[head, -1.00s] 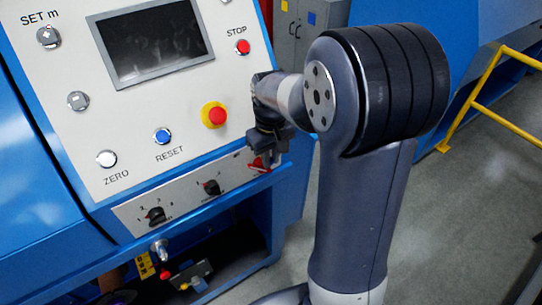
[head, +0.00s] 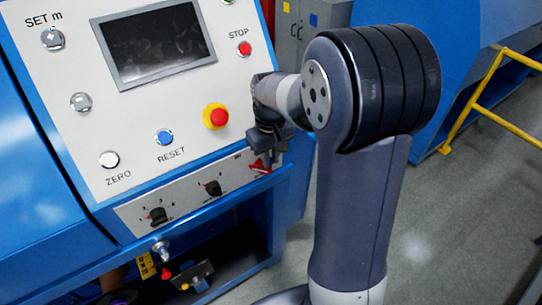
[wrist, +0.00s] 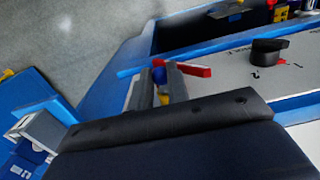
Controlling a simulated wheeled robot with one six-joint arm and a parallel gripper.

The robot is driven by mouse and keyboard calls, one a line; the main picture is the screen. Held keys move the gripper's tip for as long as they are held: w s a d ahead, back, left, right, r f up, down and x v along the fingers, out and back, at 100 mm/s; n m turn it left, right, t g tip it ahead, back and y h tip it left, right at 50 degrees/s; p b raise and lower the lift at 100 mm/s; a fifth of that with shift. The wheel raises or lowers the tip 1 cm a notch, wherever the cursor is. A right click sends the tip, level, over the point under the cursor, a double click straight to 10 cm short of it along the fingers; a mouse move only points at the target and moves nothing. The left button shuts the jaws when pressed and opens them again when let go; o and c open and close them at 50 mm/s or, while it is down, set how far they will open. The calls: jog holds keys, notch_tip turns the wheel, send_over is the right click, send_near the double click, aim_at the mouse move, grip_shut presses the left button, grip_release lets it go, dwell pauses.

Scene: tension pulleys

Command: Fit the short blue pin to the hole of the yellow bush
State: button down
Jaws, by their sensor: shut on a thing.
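My gripper (head: 265,145) hangs in front of the right end of the lower switch panel in the head view. In the wrist view its fingers (wrist: 160,84) are shut around a small blue piece that appears to be the short blue pin (wrist: 159,75). The fingers hide most of it. A yellow bit (wrist: 164,98) shows between the fingers lower down; I cannot tell what it belongs to. On the low shelf a small grey bracket (head: 197,278) carries blue and yellow parts. I cannot tell for sure whether the yellow one is the bush.
A red part (head: 261,166) lies close by the gripper at the panel's right end. A black knob (head: 213,188) sticks out to its left. The machine's blue frame borders the low shelf opening. Grey floor (head: 430,230) is clear at the right, before a yellow rail (head: 485,95).

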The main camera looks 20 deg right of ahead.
jog(key=c, duration=1.6)
grip_release()
jog(key=shift+w+a+r, duration=0.1)
jog(key=shift+w+a, duration=0.05)
jog(key=shift+w, duration=0.15)
jog(key=o, duration=0.6)
jog(key=shift+s, duration=0.15)
jog(key=shift+c, duration=0.2)
notch_tip(320, 180, up, 9)
jog(key=p, duration=0.7)
notch_tip(320, 180, down, 9)
jog(key=b, duration=0.7)
